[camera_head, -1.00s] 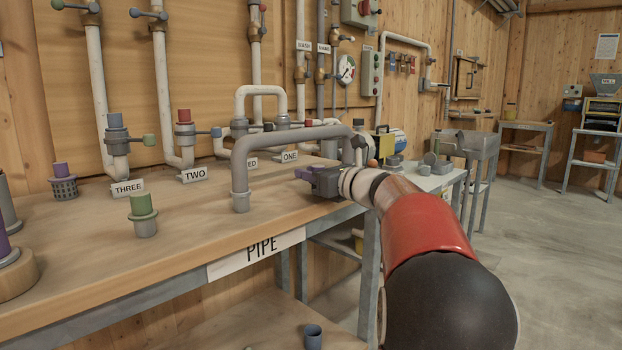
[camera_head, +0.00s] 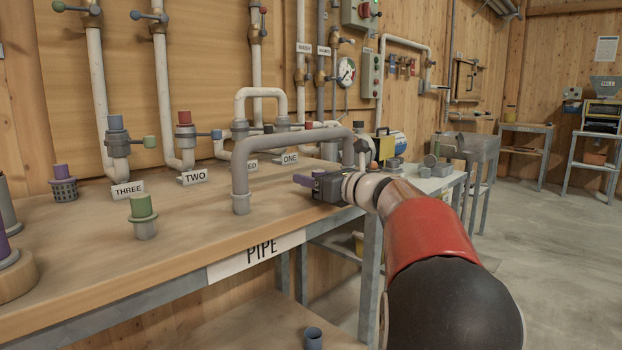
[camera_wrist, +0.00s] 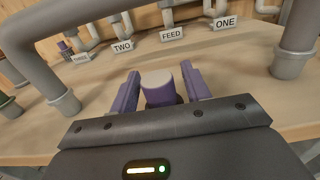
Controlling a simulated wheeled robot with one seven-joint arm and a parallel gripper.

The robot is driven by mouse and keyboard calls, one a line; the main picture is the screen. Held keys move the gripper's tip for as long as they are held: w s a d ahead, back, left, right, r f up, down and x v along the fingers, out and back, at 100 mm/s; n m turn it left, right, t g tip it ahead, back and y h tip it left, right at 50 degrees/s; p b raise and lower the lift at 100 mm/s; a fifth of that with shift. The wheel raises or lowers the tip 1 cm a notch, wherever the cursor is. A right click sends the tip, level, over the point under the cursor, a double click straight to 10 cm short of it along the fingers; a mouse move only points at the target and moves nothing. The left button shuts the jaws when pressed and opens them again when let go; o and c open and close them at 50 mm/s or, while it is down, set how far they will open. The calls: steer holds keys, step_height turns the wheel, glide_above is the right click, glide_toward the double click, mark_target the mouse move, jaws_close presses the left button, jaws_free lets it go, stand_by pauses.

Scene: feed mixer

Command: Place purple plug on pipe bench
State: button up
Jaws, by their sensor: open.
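The purple plug (camera_wrist: 159,90), with a pale flat end, is between the two purple fingers of my gripper (camera_wrist: 160,75) in the wrist view. The fingers are open, one on each side of it, with narrow gaps showing. The plug's lower part is hidden by the gripper body. In the head view my gripper (camera_head: 306,179) is low over the right end of the pipe bench (camera_head: 120,260); the plug cannot be told apart there. I cannot tell whether the plug's underside touches the bench top.
A grey bent pipe (camera_head: 240,172) arches beside my gripper. A green plug (camera_head: 141,206) stands in a grey fitting, and another purple-topped plug (camera_head: 61,170) sits on a strainer. Signs and wall pipes line the back.

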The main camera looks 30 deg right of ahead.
steer(key=v, duration=1.1)
steer(key=shift+s, duration=0.15)
